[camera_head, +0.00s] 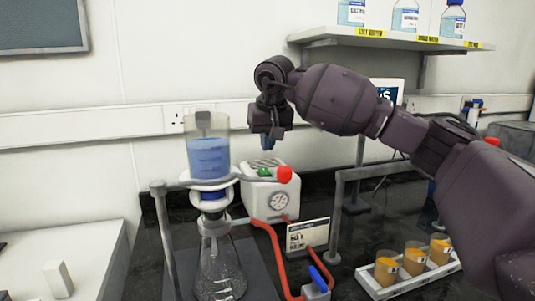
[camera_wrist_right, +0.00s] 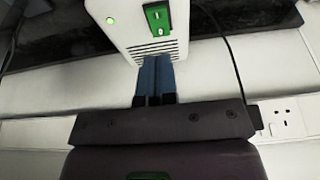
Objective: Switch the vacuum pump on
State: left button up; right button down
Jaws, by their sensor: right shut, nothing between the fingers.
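The vacuum pump (camera_head: 262,200) is a white box with a round gauge on its front, standing on the dark bench behind the glassware. Its green rocker switch (camera_head: 264,171) is on top and also shows in the right wrist view (camera_wrist_right: 158,18), with white marks on it. A small green light (camera_wrist_right: 110,20) beside the switch looks lit. My right gripper (camera_head: 268,143) is shut and empty above the pump. In the right wrist view, its blue fingertips (camera_wrist_right: 155,62) are together close to the pump's vents, short of the switch. My left gripper is out of view.
A glass column (camera_head: 208,158) with blue liquid stands over a flask (camera_head: 220,270), in front and left of the pump. Red tubing (camera_head: 272,240) runs from the pump to a blue-handled valve (camera_head: 318,279). A rack of orange beakers (camera_head: 405,283) and a metal stand (camera_head: 338,215) are to the right.

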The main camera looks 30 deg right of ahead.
jog(key=shift+p+v, duration=0.4)
jog(key=shift+v, duration=2.05)
